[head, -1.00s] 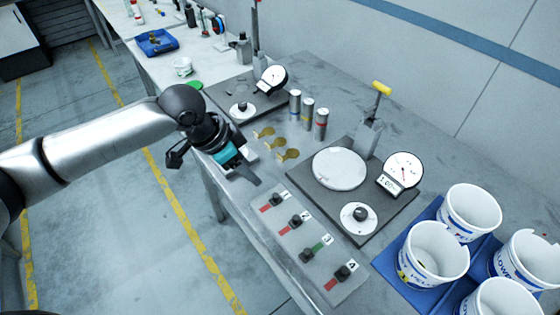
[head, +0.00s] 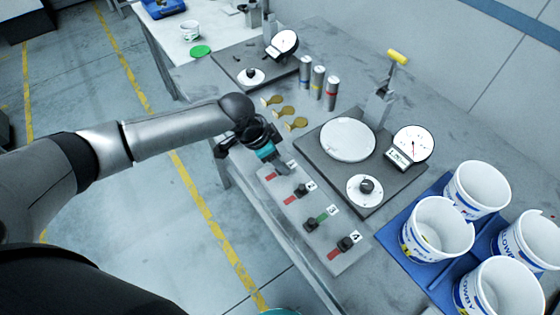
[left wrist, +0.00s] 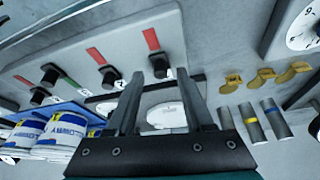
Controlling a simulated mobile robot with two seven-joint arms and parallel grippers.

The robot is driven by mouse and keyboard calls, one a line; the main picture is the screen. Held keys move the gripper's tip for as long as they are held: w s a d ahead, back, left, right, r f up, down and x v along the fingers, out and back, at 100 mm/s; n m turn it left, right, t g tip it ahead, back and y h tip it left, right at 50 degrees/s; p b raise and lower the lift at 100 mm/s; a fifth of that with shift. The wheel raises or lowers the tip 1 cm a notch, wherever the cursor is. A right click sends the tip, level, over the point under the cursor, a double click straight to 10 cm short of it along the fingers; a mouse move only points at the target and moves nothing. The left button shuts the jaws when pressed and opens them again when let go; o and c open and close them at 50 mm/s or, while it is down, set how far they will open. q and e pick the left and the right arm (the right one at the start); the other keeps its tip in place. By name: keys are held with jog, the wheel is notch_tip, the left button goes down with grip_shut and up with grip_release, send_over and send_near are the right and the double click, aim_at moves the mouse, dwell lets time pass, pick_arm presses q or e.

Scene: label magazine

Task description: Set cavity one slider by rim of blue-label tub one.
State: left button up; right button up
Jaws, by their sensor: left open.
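A grey panel (head: 335,262) carries numbered black sliders. Slider one (left wrist: 158,66) has a red strip showing beside it. In the head view my left gripper (head: 284,170) covers it. The gripper is open, its fingers pointing at slider one, which appears between the fingertips in the left wrist view; contact cannot be told. Sliders two (head: 300,190) and four (head: 346,244) show red; slider three (head: 311,224) is at its opposite end and shows green. White tubs with blue labels (head: 437,230) stand in a blue tray (head: 386,232) at right; which is tub one is unclear. My right gripper is out of view.
A plate with a round white disc (head: 348,139), a dial (head: 413,144) and a knob (head: 366,187) lies behind the panel. Brass pieces (head: 283,112) and upright cylinders (head: 318,82) stand farther back. A second dial station (head: 254,64) is beyond them.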

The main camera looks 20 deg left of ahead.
pick_arm(q)
jog(key=shift+w+d+f, duration=0.15)
jog(key=shift+w+f, duration=0.05)
jog(key=shift+f, duration=0.4)
jog(key=shift+c, duration=0.2)
grip_shut()
dwell(1.0)
